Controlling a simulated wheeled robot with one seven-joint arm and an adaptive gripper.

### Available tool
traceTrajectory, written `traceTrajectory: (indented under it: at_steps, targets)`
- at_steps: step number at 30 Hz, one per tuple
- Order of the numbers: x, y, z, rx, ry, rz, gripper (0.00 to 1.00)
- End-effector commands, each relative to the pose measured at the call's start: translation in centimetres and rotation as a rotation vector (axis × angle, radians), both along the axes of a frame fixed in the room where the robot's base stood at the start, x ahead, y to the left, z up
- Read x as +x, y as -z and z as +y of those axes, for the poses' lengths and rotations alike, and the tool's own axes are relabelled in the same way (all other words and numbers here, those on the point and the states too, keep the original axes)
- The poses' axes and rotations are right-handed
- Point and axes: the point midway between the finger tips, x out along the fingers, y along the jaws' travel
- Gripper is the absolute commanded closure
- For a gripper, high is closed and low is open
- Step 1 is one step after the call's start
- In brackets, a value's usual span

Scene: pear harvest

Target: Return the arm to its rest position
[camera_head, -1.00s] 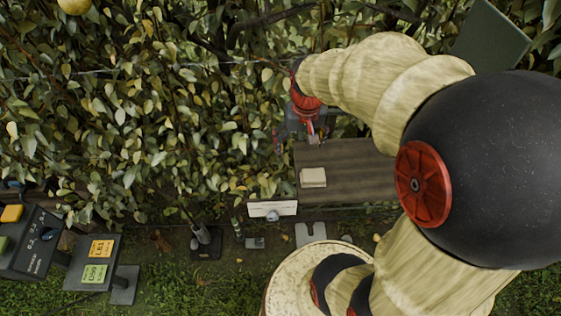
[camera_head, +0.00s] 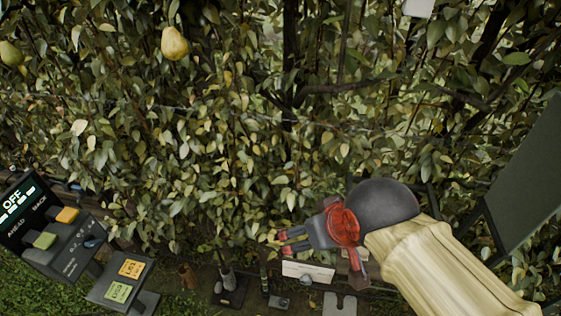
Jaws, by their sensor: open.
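My arm comes in from the lower right in a beige sleeve, with a dark rounded joint and a red cap. My gripper (camera_head: 286,241) is at its end, grey and red, with its fingers pointing left in front of the lower foliage. The fingers are apart and nothing shows between them. The gripper is small in the picture, and part of the wrist is hidden behind the red cap.
A leafy hedge (camera_head: 200,140) fills the background. Pears hang at the upper left (camera_head: 174,43) and the far left (camera_head: 11,53). A control box (camera_head: 50,235) and a labelled stand (camera_head: 122,282) are at lower left. A white sign (camera_head: 308,271) stands below my gripper. A dark panel (camera_head: 520,195) is at right.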

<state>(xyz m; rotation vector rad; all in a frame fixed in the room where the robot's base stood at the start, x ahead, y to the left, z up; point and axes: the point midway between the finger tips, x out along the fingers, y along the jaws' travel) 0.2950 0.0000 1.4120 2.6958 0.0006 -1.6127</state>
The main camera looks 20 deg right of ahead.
Motion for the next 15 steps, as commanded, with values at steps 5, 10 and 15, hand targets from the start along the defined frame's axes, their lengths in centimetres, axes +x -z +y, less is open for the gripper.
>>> traceTrajectory:
  at_steps: [5,10,15]
  targets:
    - [0.0,3.1,0.0,0.0,0.0,0.001,0.19]
    - [0.0,7.5,0.0,0.0,0.0,0.001,0.19]
    - [0.0,12.2,0.0,0.0,0.0,0.001,0.19]
